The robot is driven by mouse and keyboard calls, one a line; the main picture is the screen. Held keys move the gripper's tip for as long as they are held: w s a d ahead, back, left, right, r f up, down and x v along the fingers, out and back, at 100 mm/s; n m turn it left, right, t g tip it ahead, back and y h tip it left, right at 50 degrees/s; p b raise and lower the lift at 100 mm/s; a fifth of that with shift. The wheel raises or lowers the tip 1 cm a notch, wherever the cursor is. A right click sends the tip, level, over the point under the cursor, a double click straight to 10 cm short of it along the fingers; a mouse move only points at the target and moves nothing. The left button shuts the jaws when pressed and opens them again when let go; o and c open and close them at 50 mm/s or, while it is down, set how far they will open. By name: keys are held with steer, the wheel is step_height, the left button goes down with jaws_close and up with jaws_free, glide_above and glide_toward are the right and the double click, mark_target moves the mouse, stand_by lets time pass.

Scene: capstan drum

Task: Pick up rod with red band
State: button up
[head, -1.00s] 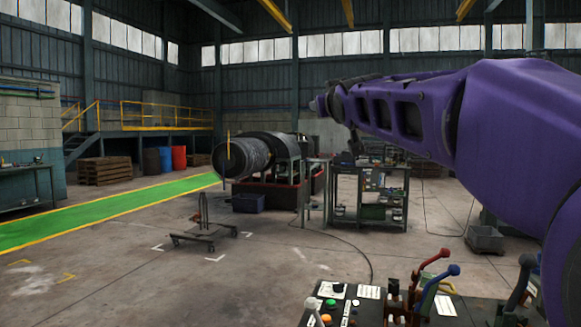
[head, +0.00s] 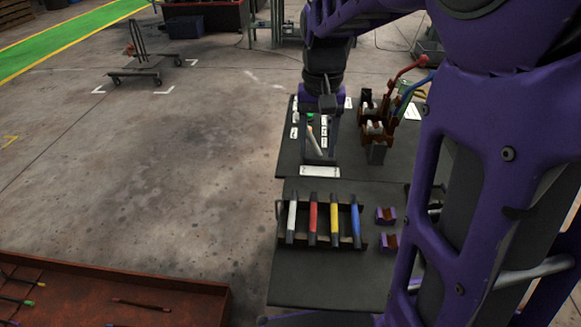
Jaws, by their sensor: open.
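A rack (head: 347,241) on the near dark panel holds several short rods side by side with dark ends and coloured middles. The rod with the red band (head: 313,218) is second from the left, between the white-banded rod (head: 292,217) and the yellow-banded rod (head: 335,219). The blue-banded rod (head: 356,221) is at the right end. My gripper (head: 319,155) points down, open, over the far panel beyond the rack, apart from the red-banded rod. What lies between its fingers is hard to tell.
Upright levers with red and blue handles (head: 410,70) stand right of my gripper. Two small purple holders (head: 387,215) sit right of the rack. A rust-coloured tray (head: 180,285) with thin rods is at lower left. A wheeled stand (head: 135,75) is farther off.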

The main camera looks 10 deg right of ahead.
step_height(320, 180, down, 18)
steer(key=b, duration=0.3)
steer(key=shift+s+d+r+b, duration=0.1)
steer(key=shift+r+b, duration=0.15)
steer(key=shift+b, duration=0.05)
jaws_close()
stand_by(1.3)
